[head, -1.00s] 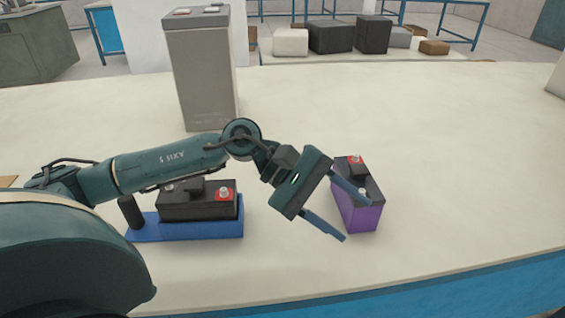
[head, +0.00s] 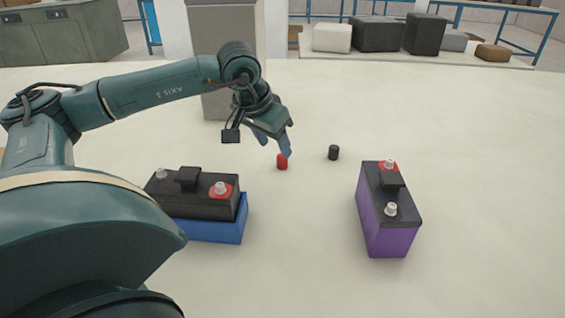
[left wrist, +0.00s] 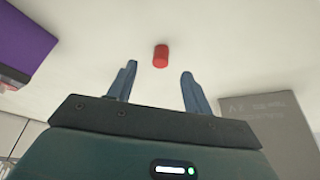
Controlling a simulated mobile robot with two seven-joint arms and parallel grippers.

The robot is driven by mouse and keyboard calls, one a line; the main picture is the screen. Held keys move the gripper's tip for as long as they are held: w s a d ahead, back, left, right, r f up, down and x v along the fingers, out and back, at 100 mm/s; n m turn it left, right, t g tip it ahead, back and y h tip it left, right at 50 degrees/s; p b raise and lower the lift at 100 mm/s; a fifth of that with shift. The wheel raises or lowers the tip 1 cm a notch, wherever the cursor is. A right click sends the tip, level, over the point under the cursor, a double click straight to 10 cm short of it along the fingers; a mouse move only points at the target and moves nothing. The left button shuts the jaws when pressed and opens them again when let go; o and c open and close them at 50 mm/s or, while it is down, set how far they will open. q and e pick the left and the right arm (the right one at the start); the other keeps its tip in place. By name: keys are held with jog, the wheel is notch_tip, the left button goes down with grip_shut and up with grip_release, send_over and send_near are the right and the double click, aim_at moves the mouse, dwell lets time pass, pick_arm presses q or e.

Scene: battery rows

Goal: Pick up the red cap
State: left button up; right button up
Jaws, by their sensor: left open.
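A small red cap (head: 282,161) stands on the pale table in the head view, between the two batteries and farther back. In the left wrist view the red cap (left wrist: 161,56) lies ahead of the fingertips, between their lines and apart from both. My left gripper (head: 274,143) is open and empty, its fingers pointing down just behind and above the cap. Its two fingers show in the left wrist view (left wrist: 157,75). My right gripper is not in view.
A small black cap (head: 333,152) stands right of the red one. A purple battery (head: 380,225) is at right, a blue-based black battery (head: 205,205) at left. The front middle of the table is clear.

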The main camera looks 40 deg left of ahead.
aim_at(281, 156)
pick_arm(q)
jog(key=x, duration=0.5)
jog(key=shift+w+a+f+b, duration=0.15)
jog(key=shift+w+f+b, duration=0.1)
jog(key=shift+w+b, duration=0.15)
jog(key=c, duration=1)
